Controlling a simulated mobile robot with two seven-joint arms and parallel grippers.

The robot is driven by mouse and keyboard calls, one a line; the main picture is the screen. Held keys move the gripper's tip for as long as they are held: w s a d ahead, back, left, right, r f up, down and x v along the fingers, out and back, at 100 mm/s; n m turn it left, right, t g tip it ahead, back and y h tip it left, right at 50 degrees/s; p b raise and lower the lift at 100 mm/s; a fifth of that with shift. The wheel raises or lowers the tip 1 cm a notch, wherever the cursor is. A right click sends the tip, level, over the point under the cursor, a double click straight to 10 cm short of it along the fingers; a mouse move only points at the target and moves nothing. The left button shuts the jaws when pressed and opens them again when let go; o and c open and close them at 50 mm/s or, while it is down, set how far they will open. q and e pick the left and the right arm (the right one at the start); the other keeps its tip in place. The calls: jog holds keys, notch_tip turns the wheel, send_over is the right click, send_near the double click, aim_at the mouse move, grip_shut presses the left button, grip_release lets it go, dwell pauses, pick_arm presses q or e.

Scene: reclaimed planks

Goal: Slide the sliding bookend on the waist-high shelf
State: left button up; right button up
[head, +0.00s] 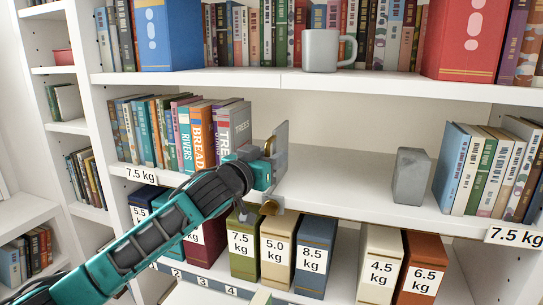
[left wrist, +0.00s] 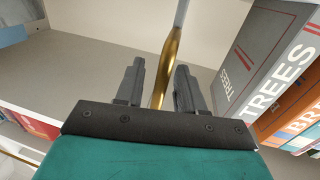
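The sliding bookend (head: 281,142) is a grey upright plate with a brass handle on the middle shelf (head: 335,180), right of a row of books ending in a grey TREES book (head: 234,128). My left gripper (head: 268,172) is at the bookend's front and hides part of it. Brass shows above and below the gripper. In the left wrist view the brass handle (left wrist: 170,62) stands between the two dark fingers, which are apart with gaps beside it. I cannot tell whether either finger touches it. My right gripper is not in view.
A grey block (head: 411,176) stands on the same shelf, left of a second row of books (head: 487,170). The shelf is bare between bookend and block. Coloured boxes with weight labels (head: 278,252) stand below. A grey mug (head: 321,50) is on the shelf above.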

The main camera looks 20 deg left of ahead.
pick_arm(q)
jog(key=shift+w+d, duration=0.15)
jog(key=shift+w, duration=0.25)
grip_shut()
dwell(0.4)
